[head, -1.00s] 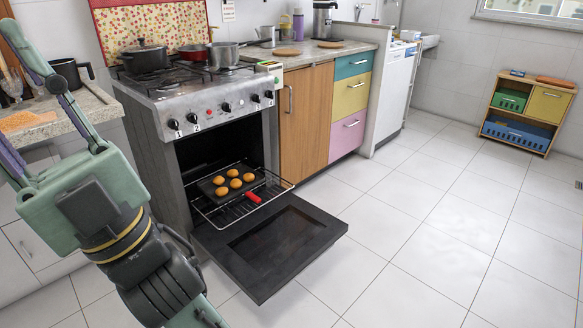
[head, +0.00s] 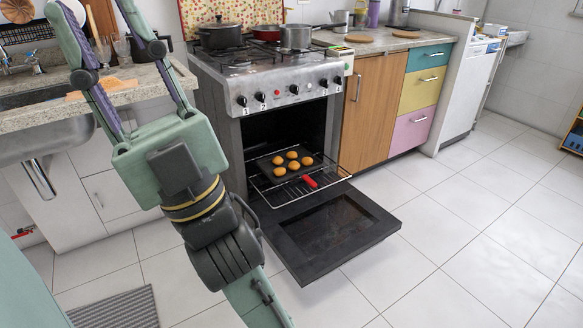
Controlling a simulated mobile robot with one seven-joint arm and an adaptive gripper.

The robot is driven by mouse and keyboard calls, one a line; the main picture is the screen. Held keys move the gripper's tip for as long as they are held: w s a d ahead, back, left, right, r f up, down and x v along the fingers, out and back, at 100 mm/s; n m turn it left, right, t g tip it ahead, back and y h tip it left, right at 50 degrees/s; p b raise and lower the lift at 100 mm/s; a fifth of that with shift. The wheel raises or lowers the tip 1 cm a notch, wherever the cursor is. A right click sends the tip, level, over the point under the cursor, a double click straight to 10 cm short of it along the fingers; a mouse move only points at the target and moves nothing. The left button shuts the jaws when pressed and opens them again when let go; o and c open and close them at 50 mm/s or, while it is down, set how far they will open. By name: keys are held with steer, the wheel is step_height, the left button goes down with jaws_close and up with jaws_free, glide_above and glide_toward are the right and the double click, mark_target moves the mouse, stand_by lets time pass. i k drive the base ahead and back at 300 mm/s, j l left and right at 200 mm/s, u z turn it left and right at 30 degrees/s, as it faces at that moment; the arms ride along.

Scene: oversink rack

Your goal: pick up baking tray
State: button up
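The baking tray (head: 268,171) is dark and flat, with several golden buns (head: 293,164) on it. It rests on the wire rack (head: 285,192) in the open oven, and a red handle or grip (head: 310,181) shows at its front right. My gripper (head: 95,15) is raised at the upper left, left of the stove and well apart from the tray. Its two long fingers are spread wide with nothing between them. The fingertips run out at the top edge of the picture.
The oven door (head: 335,235) hangs down open in front of the stove (head: 265,85). The counter with the sink (head: 45,100) lies behind my gripper. Pots (head: 220,35) stand on the stove top. Drawers (head: 420,90) are at right. The tiled floor (head: 450,240) is clear to the right.

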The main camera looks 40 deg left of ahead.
mark_target(296, 168)
steer(key=i+u, duration=0.25)
steer(key=i, duration=0.35)
steer(key=i+l+u, duration=0.3)
steer(key=i, duration=0.25)
steer(key=i+l+u, duration=0.25)
steer(key=i, duration=0.3)
steer(key=i+l+u, duration=0.25)
steer(key=i+l, duration=0.15)
steer(key=i, duration=0.1)
